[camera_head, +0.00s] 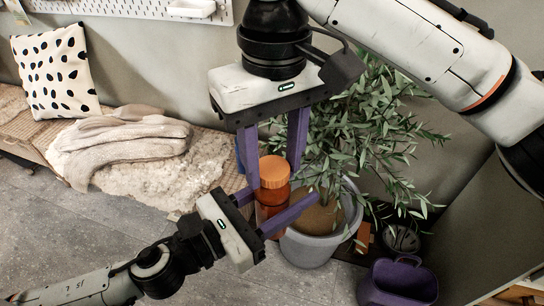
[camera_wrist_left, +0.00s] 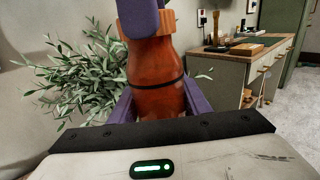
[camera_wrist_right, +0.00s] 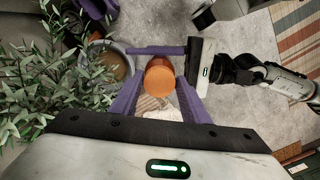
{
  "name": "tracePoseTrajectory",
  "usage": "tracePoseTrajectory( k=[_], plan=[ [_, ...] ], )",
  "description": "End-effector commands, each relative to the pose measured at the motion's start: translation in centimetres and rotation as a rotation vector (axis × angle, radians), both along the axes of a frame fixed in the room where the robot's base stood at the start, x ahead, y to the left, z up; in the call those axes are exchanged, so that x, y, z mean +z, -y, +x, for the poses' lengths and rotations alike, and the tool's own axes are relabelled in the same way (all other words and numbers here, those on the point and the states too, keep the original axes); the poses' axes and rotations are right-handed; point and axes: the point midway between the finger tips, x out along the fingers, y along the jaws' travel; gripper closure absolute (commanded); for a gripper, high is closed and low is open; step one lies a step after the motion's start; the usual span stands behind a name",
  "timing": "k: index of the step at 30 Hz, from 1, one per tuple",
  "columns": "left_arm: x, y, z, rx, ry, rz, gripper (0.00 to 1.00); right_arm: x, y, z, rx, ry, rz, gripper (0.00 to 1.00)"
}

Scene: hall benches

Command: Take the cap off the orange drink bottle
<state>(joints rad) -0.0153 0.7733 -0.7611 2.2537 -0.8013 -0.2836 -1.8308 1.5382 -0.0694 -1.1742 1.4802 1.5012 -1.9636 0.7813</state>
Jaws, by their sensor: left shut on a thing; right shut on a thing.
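The orange drink bottle (camera_head: 271,203) is held upright above the floor, in front of the potted plant. Its orange cap (camera_head: 274,171) sits at the top of the neck, with no clear gap between them in the left wrist view (camera_wrist_left: 167,23). My left gripper (camera_head: 274,208) comes in from the side and is shut on the bottle's body (camera_wrist_left: 160,82). My right gripper (camera_head: 275,178) points down from above, its purple fingers on either side of the cap (camera_wrist_right: 158,78), shut on it. One right finger hides part of the cap in the left wrist view.
A potted plant (camera_head: 345,225) stands close behind the bottle, its leaves near my right gripper. A purple bin (camera_head: 398,283) is at the lower right. A bench with a blanket (camera_head: 125,145) and a spotted cushion (camera_head: 56,72) is at the left. Grey floor (camera_head: 90,225) is open in front.

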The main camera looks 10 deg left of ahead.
Motion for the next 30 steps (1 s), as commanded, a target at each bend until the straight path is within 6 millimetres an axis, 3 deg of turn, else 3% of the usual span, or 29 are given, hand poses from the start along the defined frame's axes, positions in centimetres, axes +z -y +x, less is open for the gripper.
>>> tracePoseTrajectory(
  k=[30],
  plan=[
    [0.12, 0.22, -0.21, -0.007, 0.003, -0.001, 1.00, 0.21, -0.20, 0.78, 2.212, 0.006, 0.004, 0.85]
  ],
)
